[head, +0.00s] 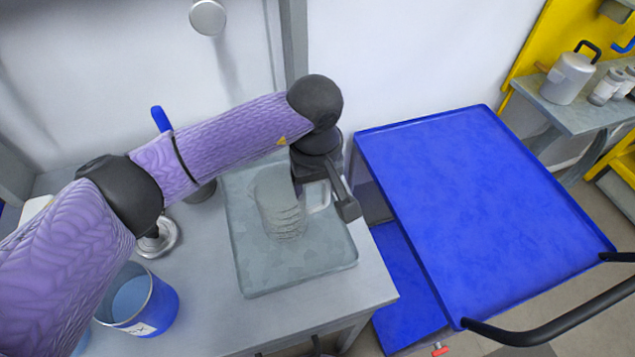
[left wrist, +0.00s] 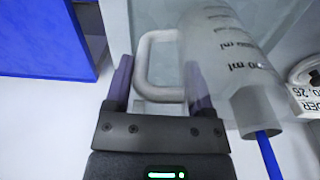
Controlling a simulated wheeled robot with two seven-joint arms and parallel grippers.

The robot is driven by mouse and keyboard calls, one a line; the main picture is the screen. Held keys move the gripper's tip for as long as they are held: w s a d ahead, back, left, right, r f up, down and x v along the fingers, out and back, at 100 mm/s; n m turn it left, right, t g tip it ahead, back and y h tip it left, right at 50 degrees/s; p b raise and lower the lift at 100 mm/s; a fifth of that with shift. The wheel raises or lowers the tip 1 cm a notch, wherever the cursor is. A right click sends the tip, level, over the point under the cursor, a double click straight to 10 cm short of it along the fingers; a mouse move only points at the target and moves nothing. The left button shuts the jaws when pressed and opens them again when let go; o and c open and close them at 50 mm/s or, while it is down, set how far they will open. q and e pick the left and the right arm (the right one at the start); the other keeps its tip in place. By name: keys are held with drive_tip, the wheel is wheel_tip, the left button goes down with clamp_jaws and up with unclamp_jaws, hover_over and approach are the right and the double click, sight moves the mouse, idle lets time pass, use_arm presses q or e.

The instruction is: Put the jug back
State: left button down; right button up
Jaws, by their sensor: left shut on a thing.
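The jug (head: 278,207) is a translucent measuring jug with printed scale marks. It is at the grey tray (head: 300,279) on the table, and the head view does not show clearly whether it rests on the tray. My left gripper (head: 346,203) is at the right side of the jug. In the left wrist view, my left gripper (left wrist: 158,85) has one finger on each side of the jug's white handle (left wrist: 157,57), and the jug body (left wrist: 235,50) is at the right. It is shut on the handle. My right gripper is not in view.
A blue bucket (head: 158,305) stands at the table's front left, with a round metal part (head: 158,240) behind it. A blue cart (head: 470,200) stands right of the table, its top bare. A shelf with a metal pot (head: 567,79) is at the far right.

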use_arm(q)
drive_tip(key=shift+f, duration=0.15)
unclamp_jaws()
wheel_tip(320, 180, up, 12)
drive_tip(key=p, duration=0.1)
drive_tip(key=shift+s+r, duration=0.2)
drive_tip(key=shift+s, duration=0.05)
drive_tip(key=shift+a, duration=0.1)
